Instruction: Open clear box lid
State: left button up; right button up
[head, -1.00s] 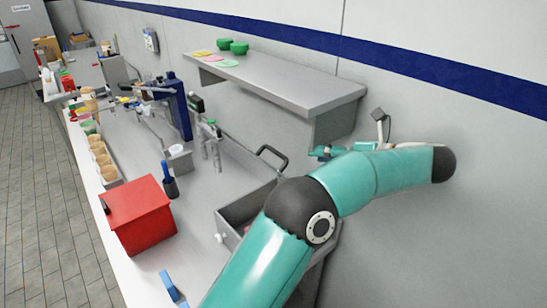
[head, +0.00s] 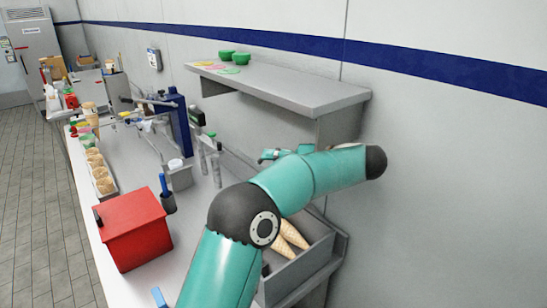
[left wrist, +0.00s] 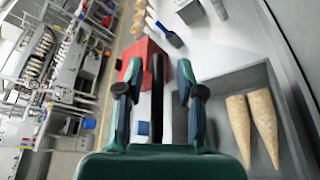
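The box is a grey bin (head: 325,265) at the lower right in the head view, with waffle cones (head: 292,235) in it. Its clear lid cannot be made out. The bin (left wrist: 270,85) and two cones (left wrist: 264,125) also show at the right of the left wrist view. My left gripper (head: 268,156) shows as small teal fingers behind my arm, above the counter. In the left wrist view my left gripper (left wrist: 158,85) is open, its fingers spread either side of a dark bar (left wrist: 157,100). I cannot tell whether they touch it. My right gripper is out of view.
A grey wall shelf (head: 300,92) with green bowls (head: 234,57) hangs above. Dispensers (head: 208,145) stand behind. The counter between the red box and dispensers is mostly clear.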

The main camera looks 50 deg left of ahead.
pick_arm(q)
jog(key=shift+s+a+f, duration=0.1)
jog(key=shift+s+a, duration=0.05)
jog(key=shift+a, duration=0.35)
grip_shut()
